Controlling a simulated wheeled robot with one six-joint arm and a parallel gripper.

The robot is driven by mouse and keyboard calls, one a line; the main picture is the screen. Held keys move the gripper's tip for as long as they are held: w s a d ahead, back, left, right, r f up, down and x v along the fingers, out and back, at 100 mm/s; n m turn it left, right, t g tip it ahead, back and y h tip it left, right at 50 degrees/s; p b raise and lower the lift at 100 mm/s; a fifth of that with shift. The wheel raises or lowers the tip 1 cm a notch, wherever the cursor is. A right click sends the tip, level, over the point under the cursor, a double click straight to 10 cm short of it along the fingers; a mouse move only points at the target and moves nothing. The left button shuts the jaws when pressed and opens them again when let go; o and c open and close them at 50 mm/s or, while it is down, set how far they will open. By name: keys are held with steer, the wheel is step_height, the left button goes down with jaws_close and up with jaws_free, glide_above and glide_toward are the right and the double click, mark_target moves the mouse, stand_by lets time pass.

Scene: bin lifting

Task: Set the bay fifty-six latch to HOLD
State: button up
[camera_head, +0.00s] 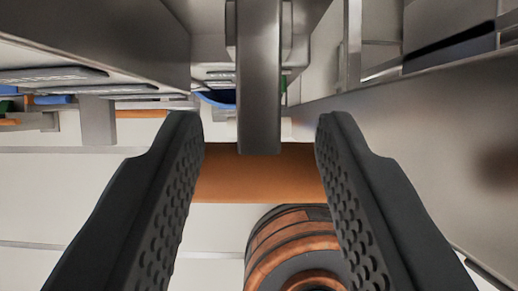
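My gripper (260,122) is in the middle, its two dark, dimpled fingers wide apart. A grey metal bar (259,75) hangs from the top edge between the fingers, with clear gaps on both sides. Its lower end meets or overlaps an orange horizontal bar (260,175) that spans the space between the fingers. The orange bar's ends reach the finger edges or pass behind them; I cannot tell whether they touch. These two pieces look like a latch with its handle. No bay number or HOLD mark is readable.
A dark, copper-banded round object (290,240) is below the orange bar, partly behind the right finger. Grey metal beams run along the upper left (90,45) and right (430,120). Smaller orange pieces (141,113) and a blue round edge (217,98) show farther back. Pale surface lies at lower left.

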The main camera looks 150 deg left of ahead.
steer(key=s+a, duration=0.5)
steer(key=s, duration=0.3)
steer(key=shift+s+a+r, duration=0.15)
steer(key=shift+s+a, duration=0.05)
steer(key=shift+a, duration=0.15)
